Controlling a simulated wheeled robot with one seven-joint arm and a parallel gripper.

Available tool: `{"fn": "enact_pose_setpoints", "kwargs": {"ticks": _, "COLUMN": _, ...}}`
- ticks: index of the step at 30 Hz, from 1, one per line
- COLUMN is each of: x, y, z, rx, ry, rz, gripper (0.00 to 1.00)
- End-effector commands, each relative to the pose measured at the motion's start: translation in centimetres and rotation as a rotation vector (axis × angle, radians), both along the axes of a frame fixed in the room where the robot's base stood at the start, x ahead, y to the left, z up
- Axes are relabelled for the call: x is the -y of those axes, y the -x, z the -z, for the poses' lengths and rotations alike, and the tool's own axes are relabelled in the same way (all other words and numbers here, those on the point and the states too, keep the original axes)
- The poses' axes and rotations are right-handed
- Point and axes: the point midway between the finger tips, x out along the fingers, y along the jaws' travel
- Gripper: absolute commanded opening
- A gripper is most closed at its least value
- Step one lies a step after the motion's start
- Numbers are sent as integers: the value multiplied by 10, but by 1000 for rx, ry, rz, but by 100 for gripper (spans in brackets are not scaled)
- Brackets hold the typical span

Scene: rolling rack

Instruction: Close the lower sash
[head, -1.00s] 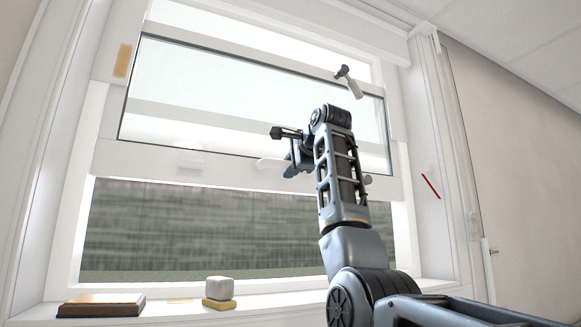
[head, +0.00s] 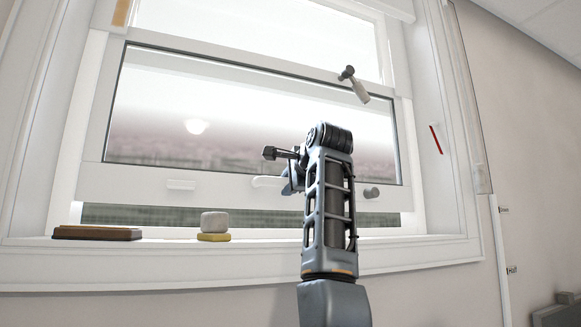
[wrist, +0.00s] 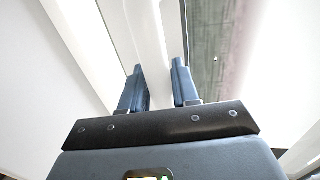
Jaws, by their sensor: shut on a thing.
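The lower sash (head: 130,181) is a white-framed pane. Its bottom rail is a short way above the sill, and a narrow strip of outdoors shows in the gap (head: 140,214). A white handle (head: 266,182) sticks out from the bottom rail. My gripper (head: 288,178) is at this handle, partly hidden by my own arm. In the wrist view my gripper (wrist: 158,86) has its two blue fingers either side of a white piece (wrist: 152,50), shut on it. A latch with a pale lever (head: 355,86) sits at the top rail of the lower sash.
The sill (head: 280,248) holds a brown wooden block (head: 98,233) at left and a pale grey block (head: 214,221) on a yellow pad (head: 213,238). A second white pull (head: 181,185) and a grey knob (head: 371,192) are on the rail. A red mark (head: 436,140) is on the right casing.

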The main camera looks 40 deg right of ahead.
Motion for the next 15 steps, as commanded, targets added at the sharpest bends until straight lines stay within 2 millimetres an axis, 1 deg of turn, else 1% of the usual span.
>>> {"fn": "enact_pose_setpoints", "kwargs": {"ticks": 1, "x": 0, "y": 0, "z": 17, "rx": -4, "ry": -2, "rz": 0, "gripper": 0}}
{"fn": "enact_pose_setpoints", "kwargs": {"ticks": 6, "x": 0, "y": 0, "z": 41, "rx": -3, "ry": 0, "rz": 1, "gripper": 0}}
{"fn": "enact_pose_setpoints", "kwargs": {"ticks": 9, "x": 1, "y": 0, "z": 49, "rx": -2, "ry": 0, "rz": 1, "gripper": 0}}
{"fn": "enact_pose_setpoints", "kwargs": {"ticks": 14, "x": 1, "y": 0, "z": 46, "rx": 0, "ry": 0, "rz": 2, "gripper": 0}}
{"fn": "enact_pose_setpoints", "kwargs": {"ticks": 15, "x": 1, "y": 0, "z": 45, "rx": 0, "ry": 0, "rz": 2, "gripper": 33}}
